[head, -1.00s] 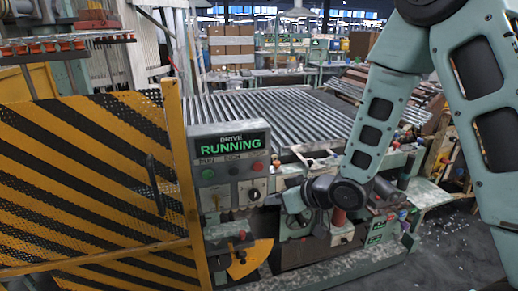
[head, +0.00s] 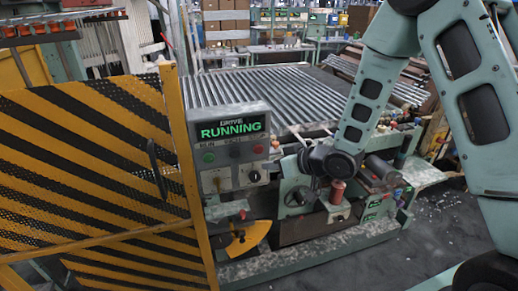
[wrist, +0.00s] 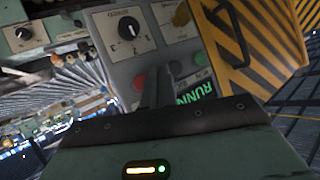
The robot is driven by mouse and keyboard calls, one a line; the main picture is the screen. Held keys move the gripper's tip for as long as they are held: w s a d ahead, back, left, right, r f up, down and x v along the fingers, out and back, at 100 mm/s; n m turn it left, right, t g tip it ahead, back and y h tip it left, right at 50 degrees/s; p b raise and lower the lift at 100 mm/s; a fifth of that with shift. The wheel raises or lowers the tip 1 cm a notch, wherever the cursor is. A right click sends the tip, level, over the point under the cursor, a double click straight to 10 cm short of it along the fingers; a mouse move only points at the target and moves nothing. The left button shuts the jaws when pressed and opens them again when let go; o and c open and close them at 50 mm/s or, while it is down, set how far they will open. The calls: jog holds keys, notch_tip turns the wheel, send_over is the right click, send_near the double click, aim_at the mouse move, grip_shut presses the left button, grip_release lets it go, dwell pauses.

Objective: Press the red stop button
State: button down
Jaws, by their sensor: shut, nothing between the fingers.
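The red stop button (head: 258,149) is at the right end of the button row on the grey control panel (head: 235,177), under a lit green "RUNNING" display (head: 232,130). In the wrist view the panel appears turned over, and the red button (wrist: 140,83) shows just left of my fingertips. My gripper (wrist: 158,76) is shut and empty, with its fingers pointing at the panel. I cannot tell whether it touches the panel. In the head view my wrist is right of the panel and the fingertips are hard to make out.
A black button (wrist: 176,67) and a green button (wrist: 201,58) share the row. A rotary knob (wrist: 130,28) is near the red button. A yellow-black striped gate (head: 90,165) stands left of the panel.

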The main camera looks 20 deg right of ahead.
aim_at(255, 153)
jog(key=shift+w+p, duration=0.35)
jog(key=shift+w, duration=2.95)
dwell(0.8)
dwell(0.3)
jog(key=shift+s, duration=0.9)
jog(key=s+b, duration=0.1)
jog(key=s, duration=0.4)
